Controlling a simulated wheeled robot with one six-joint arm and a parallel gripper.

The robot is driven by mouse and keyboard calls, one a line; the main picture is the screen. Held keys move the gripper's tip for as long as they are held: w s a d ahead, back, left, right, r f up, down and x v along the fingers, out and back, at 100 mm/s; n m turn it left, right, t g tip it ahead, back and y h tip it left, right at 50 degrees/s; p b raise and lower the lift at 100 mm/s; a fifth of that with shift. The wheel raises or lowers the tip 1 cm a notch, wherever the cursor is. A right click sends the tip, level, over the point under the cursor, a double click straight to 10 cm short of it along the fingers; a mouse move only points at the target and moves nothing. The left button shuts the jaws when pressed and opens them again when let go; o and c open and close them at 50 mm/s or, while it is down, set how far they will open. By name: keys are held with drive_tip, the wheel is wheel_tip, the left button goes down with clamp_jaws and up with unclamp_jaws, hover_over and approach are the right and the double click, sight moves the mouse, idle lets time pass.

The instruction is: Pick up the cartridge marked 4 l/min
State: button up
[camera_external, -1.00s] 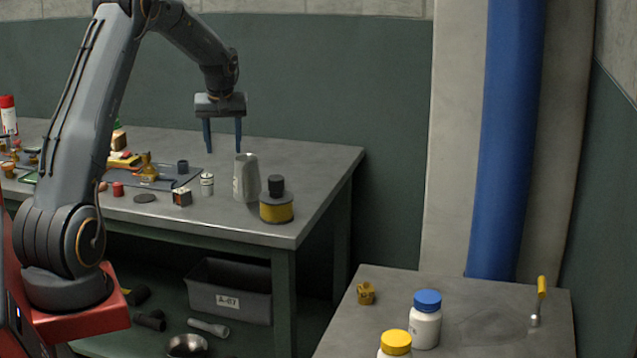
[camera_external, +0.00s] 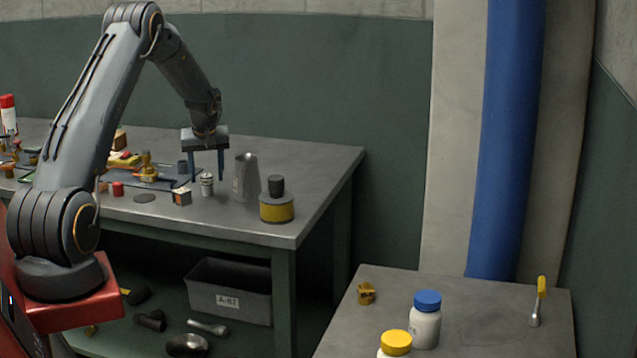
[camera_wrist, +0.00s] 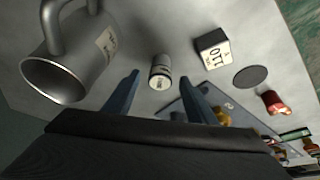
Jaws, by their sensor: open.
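A small white cylindrical cartridge (camera_external: 207,186) with a dark band stands on the grey workbench. In the wrist view the cartridge (camera_wrist: 160,72) has a printed label too small to read, so I cannot confirm its marking. My gripper (camera_external: 207,180) is open, pointing down, with its two blue fingers on either side of the cartridge in the external view. In the wrist view my gripper (camera_wrist: 160,78) has the cartridge in the gap between its fingertips. I see no contact.
A grey metal jug (camera_external: 246,178) stands close on the right, with a yellow-and-black canister (camera_external: 277,208) beyond it. The bench's front right edge is nearby.

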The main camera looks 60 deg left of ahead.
drive_tip(key=shift+p+x, duration=0.3)
drive_tip(key=shift+x, duration=0.9)
drive_tip(key=c, duration=1.2)
